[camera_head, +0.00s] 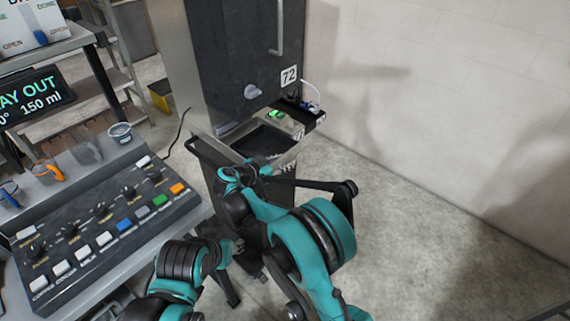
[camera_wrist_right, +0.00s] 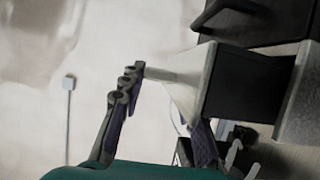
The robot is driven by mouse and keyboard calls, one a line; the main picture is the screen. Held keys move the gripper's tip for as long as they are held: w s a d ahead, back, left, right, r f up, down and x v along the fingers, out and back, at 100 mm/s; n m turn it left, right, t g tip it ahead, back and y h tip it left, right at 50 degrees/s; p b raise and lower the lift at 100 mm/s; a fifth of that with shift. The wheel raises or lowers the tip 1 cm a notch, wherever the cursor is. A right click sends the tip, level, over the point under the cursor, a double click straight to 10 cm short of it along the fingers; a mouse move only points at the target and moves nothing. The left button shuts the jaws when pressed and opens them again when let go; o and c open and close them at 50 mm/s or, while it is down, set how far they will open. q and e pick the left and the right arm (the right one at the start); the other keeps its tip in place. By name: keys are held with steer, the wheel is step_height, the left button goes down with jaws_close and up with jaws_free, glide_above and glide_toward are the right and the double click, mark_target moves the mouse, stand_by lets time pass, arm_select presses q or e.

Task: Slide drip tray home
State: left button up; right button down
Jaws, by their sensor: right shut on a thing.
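The drip tray (camera_head: 265,142) is a dark, shallow tray with a pale metal rim, below the spout area of the tall dark dispenser numbered 72. It sticks out from the dispenser front. My right gripper (camera_head: 240,175) is at the tray's near side. In the right wrist view, my right gripper (camera_wrist_right: 165,112) is shut on a tapered pale metal part of the tray (camera_wrist_right: 178,85). The exact contact is partly hidden.
A control panel (camera_head: 110,225) with coloured buttons and knobs lies on the bench at left. A small cup (camera_head: 120,131) and an orange-handled tool (camera_head: 48,171) are behind it. A plain wall (camera_head: 440,110) stands at right. The floor (camera_head: 400,220) before it is clear.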

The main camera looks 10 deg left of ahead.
steer(key=shift+w+a, duration=0.55)
steer(key=shift+a, duration=0.25)
steer(key=shift+w+a, duration=0.55)
steer(key=shift+a, duration=0.25)
steer(key=c, duration=1)
jaws_free()
step_height(320, 180, up, 10)
steer(key=s+d+r+n+g+y, duration=0.2)
steer(key=s+d, duration=0.4)
steer(key=d, duration=0.5)
steer(key=s+d+r+n+g+y, duration=0.1)
steer(key=s+d+r+n+g, duration=0.1)
steer(key=s+d, duration=0.65)
steer(key=s+d+f+n+y, duration=0.1)
steer(key=s+d+f, duration=0.2)
steer(key=s, duration=0.4)
steer(key=s+d+f+n+y, duration=0.1)
steer(key=s+d+f+y, duration=0.1)
steer(key=s, duration=0.5)
steer(key=s+d+f+n+y, duration=0.1)
steer(key=s+d+f+y, duration=0.1)
steer(key=s+d+f, duration=0.2)
steer(key=shift+s+d, duration=0.15)
steer(key=shift+s, duration=1.7)
